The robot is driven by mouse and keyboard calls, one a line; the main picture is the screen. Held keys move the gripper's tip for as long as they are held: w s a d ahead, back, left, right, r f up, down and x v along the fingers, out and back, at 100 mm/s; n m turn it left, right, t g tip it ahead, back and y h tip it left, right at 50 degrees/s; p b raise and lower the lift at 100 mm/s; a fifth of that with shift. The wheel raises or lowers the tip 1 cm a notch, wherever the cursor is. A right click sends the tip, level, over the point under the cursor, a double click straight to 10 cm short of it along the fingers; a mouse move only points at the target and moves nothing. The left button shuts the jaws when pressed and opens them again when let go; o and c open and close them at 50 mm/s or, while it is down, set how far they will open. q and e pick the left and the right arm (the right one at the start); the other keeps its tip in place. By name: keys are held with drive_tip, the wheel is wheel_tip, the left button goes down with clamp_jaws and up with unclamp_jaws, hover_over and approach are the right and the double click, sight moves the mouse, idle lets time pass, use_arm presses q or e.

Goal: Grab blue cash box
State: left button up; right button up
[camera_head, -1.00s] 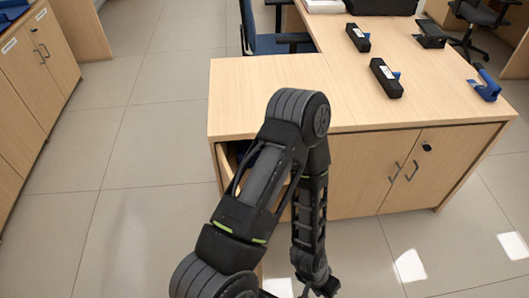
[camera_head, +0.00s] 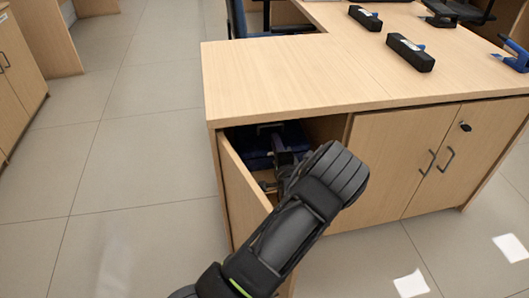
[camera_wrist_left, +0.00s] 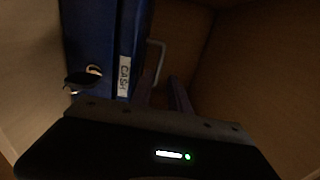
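The blue cash box (camera_head: 256,158) stands inside the open cabinet compartment, partly hidden by my left arm and the shadow under the counter top. In the left wrist view the box (camera_wrist_left: 90,40) fills the upper left, with a white "CASH" label, a key in its lock and a thin grey handle (camera_wrist_left: 160,48) beside it. My left gripper (camera_head: 272,134) is inside the compartment at the box. In the left wrist view its two fingers (camera_wrist_left: 163,90) are apart, with the handle close to them. Whether the handle lies between them is hard to tell. My right gripper is out of view.
The open cabinet door (camera_head: 240,192) stands to the left of my arm, close to it. The wooden counter top (camera_head: 280,75) overhangs the compartment. Closed doors (camera_head: 405,165) are to the right. Black boxes (camera_head: 410,52) and a blue item (camera_head: 516,56) lie on the counter. Floor at left is clear.

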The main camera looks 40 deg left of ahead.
use_arm(q)
drive_tip(key=shift+w+d, duration=0.1)
drive_tip(key=shift+d, duration=0.2)
drive_tip(key=shift+b+x, duration=0.35)
drive_tip(key=shift+x, duration=0.6)
drive_tip(key=shift+w+a, duration=0.2)
drive_tip(key=shift+a, duration=0.15)
drive_tip(key=b+x, duration=0.2)
drive_tip(key=x, duration=0.2)
drive_tip(key=shift+a+f, duration=0.15)
drive_tip(key=shift+f, duration=0.05)
drive_tip(key=shift+w+a+r, duration=0.1)
drive_tip(key=shift+w+a, duration=0.2)
drive_tip(key=shift+w, duration=0.05)
drive_tip(key=shift+c, duration=0.4)
clamp_jaws()
